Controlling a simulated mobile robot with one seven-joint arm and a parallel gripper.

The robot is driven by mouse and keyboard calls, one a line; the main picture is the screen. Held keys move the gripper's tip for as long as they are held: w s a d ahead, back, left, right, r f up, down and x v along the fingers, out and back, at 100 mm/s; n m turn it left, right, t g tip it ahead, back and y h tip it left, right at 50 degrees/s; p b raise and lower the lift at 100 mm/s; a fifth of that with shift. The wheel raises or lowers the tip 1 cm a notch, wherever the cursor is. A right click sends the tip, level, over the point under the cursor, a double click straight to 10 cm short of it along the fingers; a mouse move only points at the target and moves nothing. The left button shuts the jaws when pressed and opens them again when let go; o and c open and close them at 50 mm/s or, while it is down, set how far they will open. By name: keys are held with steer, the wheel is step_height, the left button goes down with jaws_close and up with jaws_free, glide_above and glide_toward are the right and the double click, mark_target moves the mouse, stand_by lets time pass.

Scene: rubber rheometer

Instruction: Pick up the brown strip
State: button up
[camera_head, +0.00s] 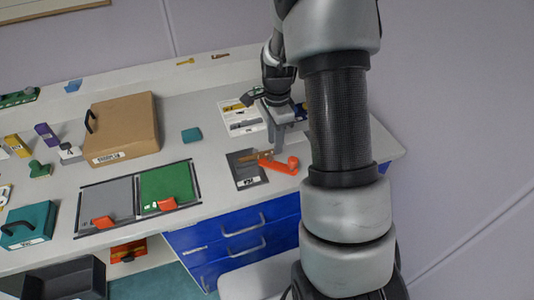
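A small brown strip (249,158) shows on the dark grey pad (249,178) toward the right of the bench, at the left end of an orange-red handled piece (278,166). I cannot tell whether the strip touches that piece or lies under it. Another small brown piece (220,56) lies on the back ledge. My gripper (279,142) points down just above and behind the orange-red piece, to the right of the strip. Its fingertips are small here, and I cannot tell how far apart they are or whether they hold anything.
A printed sheet (242,118) lies behind the pad. A teal block (192,135), a cardboard box (123,128) and grey and green panels (165,182) with red handles are to the left. Blue drawers (240,240) are below the bench. My arm hides the bench's right part.

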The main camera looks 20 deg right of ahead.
step_height(320, 180, down, 2)
steer(key=shift+f, duration=0.15)
jaws_close()
